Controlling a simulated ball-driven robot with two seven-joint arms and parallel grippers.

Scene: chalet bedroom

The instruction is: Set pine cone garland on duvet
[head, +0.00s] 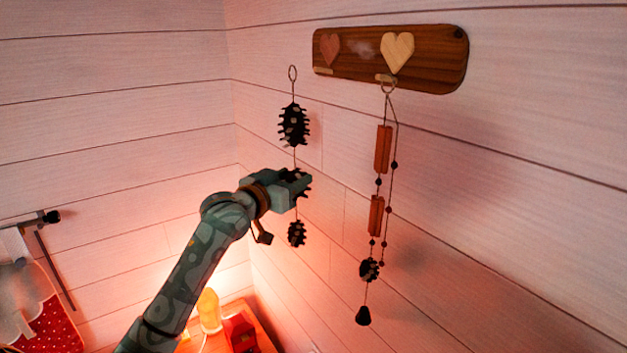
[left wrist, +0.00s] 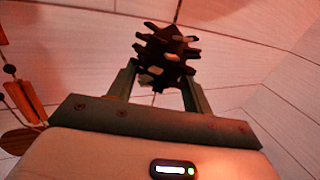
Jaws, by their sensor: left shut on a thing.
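The pine cone garland (head: 293,126) hangs as a vertical string of dark cones with a metal ring at its top. The ring is in the air, left of the wooden heart rack and apart from it. My left gripper (head: 303,183) is shut on the garland's middle cone, which it mostly hides in the head view. In the left wrist view that cone (left wrist: 166,55) sits between the two fingers. A lower cone (head: 297,233) hangs below the gripper. The duvet cannot be clearly made out. My right gripper is not in view.
A wooden rack (head: 440,60) with two hearts is on the wall. A second garland with wooden blocks (head: 383,150) hangs from its right peg. Below are a lit lamp (head: 209,311) and a red object (head: 240,333) on a wooden surface. Red dotted fabric (head: 55,330) shows at lower left.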

